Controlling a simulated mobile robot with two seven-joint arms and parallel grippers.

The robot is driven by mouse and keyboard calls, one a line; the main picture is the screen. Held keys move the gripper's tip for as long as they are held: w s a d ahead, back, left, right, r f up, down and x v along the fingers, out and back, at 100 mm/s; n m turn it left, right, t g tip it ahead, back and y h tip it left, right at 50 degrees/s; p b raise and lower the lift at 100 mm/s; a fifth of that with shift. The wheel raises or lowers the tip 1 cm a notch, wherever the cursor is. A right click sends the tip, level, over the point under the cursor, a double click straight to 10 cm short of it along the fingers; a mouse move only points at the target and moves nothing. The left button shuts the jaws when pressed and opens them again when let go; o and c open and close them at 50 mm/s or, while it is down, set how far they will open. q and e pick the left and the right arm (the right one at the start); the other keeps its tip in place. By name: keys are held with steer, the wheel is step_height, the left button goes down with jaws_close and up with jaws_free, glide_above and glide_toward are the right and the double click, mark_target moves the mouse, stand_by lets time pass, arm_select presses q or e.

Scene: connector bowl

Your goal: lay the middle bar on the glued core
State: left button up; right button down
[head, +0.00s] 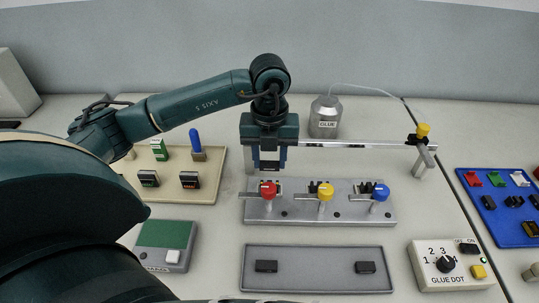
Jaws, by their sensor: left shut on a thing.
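My left gripper (268,166) points down just above the left station of the grey fixture (345,216), behind the red knob (268,190). It is shut on a small part, taken to be the middle bar, which the fingers mostly hide. I cannot tell whether that part touches anything below. Small dark pieces sit at the fixture's stations, but the glued core cannot be singled out and glue cannot be seen. A grey tray (316,285) in front holds a dark block at left (266,266) and another at right (365,267); its middle is bare. My right gripper is out of view.
A yellow knob (326,192) and a blue knob (381,192) stand on the fixture. A metal rail (360,145) runs behind it, near the glue pot (325,118). A beige tray (206,163) is left; the glue dot box (450,264) and blue tray (500,210) are right.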

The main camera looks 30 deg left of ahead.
mark_target(269, 164)
arm_select(q)
steer(key=shift+f+b, duration=0.35)
steer(key=shift+f, duration=0.25)
steer(key=shift+f+b, duration=0.35)
steer(key=shift+f, duration=0.05)
steer(key=shift+f+b, duration=0.5)
steer(key=shift+f, duration=0.15)
steer(key=shift+f+b, duration=0.6)
steer(key=shift+f, duration=0.3)
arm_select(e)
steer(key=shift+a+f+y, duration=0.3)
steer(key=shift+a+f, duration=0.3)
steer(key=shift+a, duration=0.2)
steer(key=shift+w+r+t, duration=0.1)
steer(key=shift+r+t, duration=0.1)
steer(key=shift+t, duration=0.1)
arm_select(q)
steer(key=o, duration=1.1)
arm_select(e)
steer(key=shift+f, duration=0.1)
